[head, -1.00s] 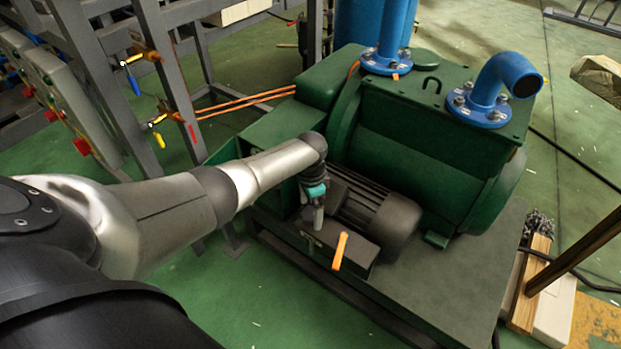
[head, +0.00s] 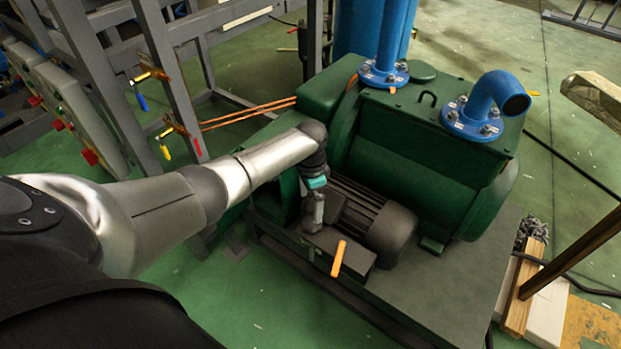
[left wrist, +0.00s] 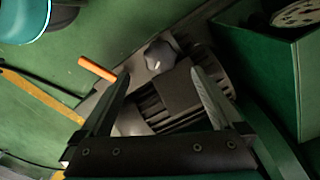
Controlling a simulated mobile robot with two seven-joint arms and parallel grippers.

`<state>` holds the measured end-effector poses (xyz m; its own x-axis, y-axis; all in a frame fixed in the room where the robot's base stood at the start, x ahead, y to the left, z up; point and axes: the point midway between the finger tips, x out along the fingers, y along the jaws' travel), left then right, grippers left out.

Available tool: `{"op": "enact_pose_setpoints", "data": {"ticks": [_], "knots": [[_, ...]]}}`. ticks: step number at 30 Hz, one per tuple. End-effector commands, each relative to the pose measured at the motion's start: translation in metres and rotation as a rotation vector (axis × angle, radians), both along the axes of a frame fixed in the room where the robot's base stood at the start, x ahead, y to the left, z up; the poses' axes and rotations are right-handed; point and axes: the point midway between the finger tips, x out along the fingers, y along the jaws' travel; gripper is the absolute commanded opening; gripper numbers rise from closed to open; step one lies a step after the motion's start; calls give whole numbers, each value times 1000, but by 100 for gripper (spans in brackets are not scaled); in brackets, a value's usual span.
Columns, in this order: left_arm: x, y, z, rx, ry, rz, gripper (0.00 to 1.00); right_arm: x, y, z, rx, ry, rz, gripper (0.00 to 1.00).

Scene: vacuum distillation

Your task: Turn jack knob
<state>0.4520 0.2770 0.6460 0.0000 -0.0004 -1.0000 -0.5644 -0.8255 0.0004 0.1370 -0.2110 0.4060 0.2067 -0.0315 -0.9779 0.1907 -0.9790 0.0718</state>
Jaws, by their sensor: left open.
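A dark grey lobed knob (left wrist: 160,57) with a pale mark shows in the left wrist view. It lies just beyond and between my left fingertips and looks untouched. An orange bar handle (left wrist: 97,68) sticks out to its left; it also shows in the head view (head: 338,258) at the front of the pump unit. My left gripper (left wrist: 160,78) is open and empty, pointing down over the motor end. In the head view my left gripper (head: 312,222) is small and dark, and the knob cannot be made out there. My right gripper is not in view.
The green pump (head: 425,140) with blue pipes stands behind and right of the gripper. The ribbed motor (head: 375,215) sits close to its right. A grey metal frame (head: 172,80) with valves stands at the left. Green floor is free in front.

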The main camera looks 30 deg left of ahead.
Motion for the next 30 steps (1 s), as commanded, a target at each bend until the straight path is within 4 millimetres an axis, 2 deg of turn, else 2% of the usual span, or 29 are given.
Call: {"op": "enact_pose_setpoints", "data": {"ticks": [13, 18, 30], "knots": [[0, 0, 46, 1, -1, -1, 100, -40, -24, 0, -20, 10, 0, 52], [0, 0, 64, 0, 0, 1, 100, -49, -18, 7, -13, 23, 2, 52], [0, 0, 69, 0, 0, 1, 100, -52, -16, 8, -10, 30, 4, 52]]}}
